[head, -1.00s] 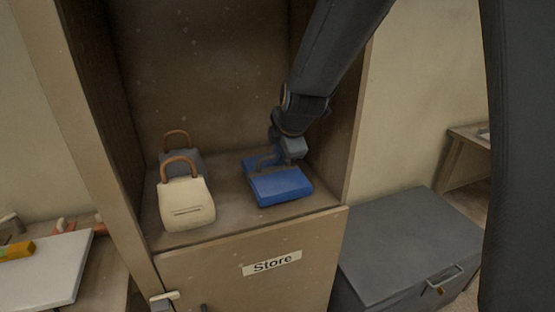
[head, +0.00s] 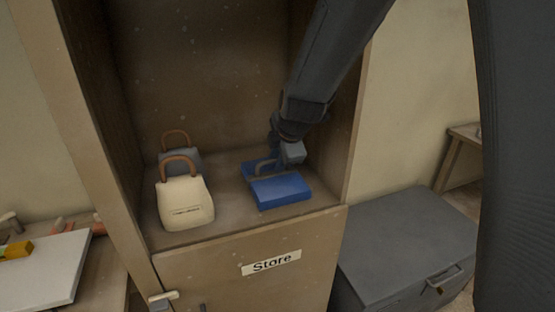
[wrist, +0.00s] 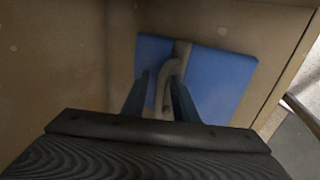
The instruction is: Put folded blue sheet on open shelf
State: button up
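The folded blue sheet (head: 282,191) lies on the open shelf (head: 235,215) of the cabinet, on its right side. A grey band with a raised loop (wrist: 172,75) runs across the sheet (wrist: 218,80). My gripper (head: 272,160) is over the back part of the sheet, at the loop. In the wrist view, the fingers of my gripper (wrist: 160,78) stand apart on either side of the loop, with a gap at the left finger. The fingertips are low, near the sheet; whether they touch it I cannot tell.
A cream bag (head: 185,203) with a brown handle stands left on the shelf, a grey bag (head: 184,160) behind it. The cabinet's right wall (head: 350,120) is close to my arm. A grey chest (head: 405,240) stands right.

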jog(key=p+v, duration=0.3)
jog(key=v, duration=0.9)
jog(key=shift+p, duration=0.35)
